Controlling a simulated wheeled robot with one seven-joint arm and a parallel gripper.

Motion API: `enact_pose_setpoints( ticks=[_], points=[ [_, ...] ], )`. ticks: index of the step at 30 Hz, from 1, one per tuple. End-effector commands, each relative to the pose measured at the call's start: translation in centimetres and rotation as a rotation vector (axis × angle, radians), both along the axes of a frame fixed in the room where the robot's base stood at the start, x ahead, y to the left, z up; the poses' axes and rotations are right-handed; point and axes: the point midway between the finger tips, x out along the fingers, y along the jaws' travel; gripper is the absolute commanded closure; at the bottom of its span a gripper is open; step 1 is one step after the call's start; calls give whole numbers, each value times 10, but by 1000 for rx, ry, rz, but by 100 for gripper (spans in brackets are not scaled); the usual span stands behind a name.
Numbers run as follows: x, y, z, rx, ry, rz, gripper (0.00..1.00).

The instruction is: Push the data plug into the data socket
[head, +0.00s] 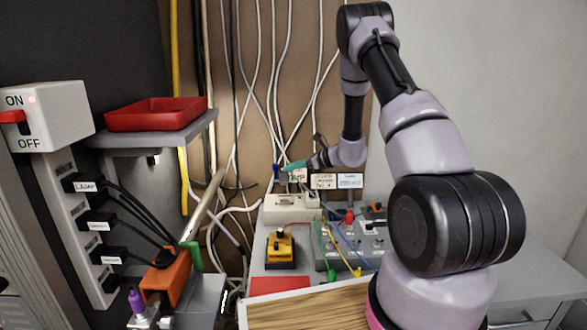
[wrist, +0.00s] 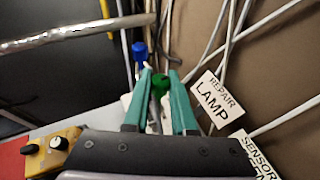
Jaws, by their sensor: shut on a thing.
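My gripper (head: 290,167) has teal fingers and is up near the back wall, above a white box (head: 290,205) with a label. In the wrist view, my gripper (wrist: 160,76) has a green plug-like piece (wrist: 160,84) between its fingers and is shut on it. A blue plug-like piece (wrist: 139,50) is just left of the left fingertip; it also shows in the head view (head: 276,171). I cannot tell which piece is the data plug. No data socket can be made out; the labels on the box are too small to read.
A yellow device (head: 281,246) and a grey panel (head: 352,244) with knobs and wires stand in front of the box. White cables (head: 283,80) hang behind. A REPAIR LAMP tag (wrist: 217,99) is right of the fingers. A red tray (head: 155,114) sits on a shelf at left.

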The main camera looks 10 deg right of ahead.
Motion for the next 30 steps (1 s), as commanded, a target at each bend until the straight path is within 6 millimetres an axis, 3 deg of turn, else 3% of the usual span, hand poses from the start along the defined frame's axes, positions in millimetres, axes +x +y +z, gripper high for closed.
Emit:
enact_pose_setpoints(
  ticks=[5, 21, 30],
  points=[
    [0, 0, -1, 0, -2, -17, 100],
    [0, 0, -48, -1, -1, -14, 100],
    [0, 0, -58, -1, -2, -15, 100]
  ],
)
